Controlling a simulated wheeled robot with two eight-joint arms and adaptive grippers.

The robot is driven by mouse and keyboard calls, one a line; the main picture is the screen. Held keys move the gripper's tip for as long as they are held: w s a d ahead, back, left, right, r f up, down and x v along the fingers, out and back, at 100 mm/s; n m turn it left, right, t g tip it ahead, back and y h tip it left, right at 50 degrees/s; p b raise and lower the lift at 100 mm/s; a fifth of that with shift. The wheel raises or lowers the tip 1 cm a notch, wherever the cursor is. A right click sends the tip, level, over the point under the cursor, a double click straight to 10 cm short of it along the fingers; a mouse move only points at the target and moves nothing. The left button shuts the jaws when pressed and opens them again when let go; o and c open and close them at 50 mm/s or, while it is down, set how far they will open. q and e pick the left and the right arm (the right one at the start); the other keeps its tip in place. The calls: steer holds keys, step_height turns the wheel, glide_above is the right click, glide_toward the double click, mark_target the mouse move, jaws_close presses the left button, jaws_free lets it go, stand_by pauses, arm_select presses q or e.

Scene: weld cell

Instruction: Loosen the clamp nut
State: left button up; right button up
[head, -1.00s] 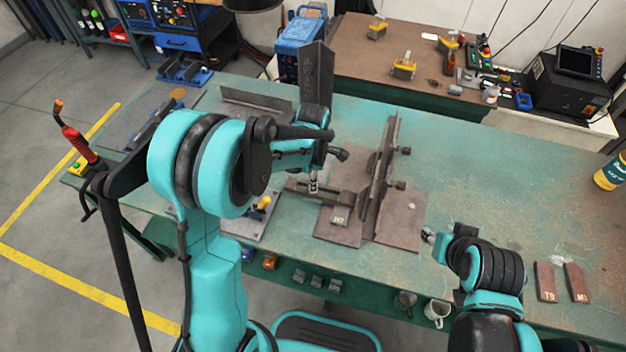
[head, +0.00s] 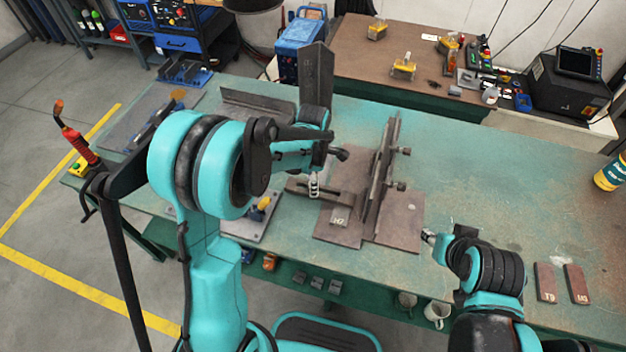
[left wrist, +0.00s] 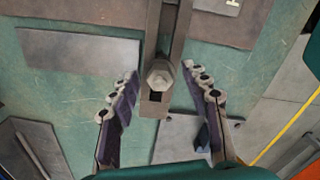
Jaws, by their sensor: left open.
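The clamp nut (left wrist: 160,76) is a grey hex nut near the end of a dark metal clamp bar (left wrist: 177,35) in the left wrist view. My left gripper (left wrist: 162,84) is open, with one finger on each side of the nut and clear gaps between. In the head view my left gripper (head: 314,186) is over the left end of the clamp bar (head: 338,196), and I cannot make out the nut there. My right gripper (head: 430,236) is low beside the fixture plate's right edge; its fingers are too small to read.
A brown fixture plate (head: 400,225) with an upright rail (head: 378,185) and side knobs stands right of the clamp. Two small brown plates (head: 545,282) lie at the right front. The green table (head: 480,180) is mostly clear at right.

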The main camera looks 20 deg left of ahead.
arm_select(q)
step_height(320, 180, up, 12)
stand_by(0.5)
stand_by(0.3)
steer(key=s+a+r+m+t, duration=0.2)
steer(key=s+m+t, duration=0.5)
steer(key=s+m, duration=1)
steer(key=a+m, duration=0.1)
steer(key=m, duration=0.3)
steer(key=shift+r+m, duration=0.15)
steer(key=shift+m, duration=0.25)
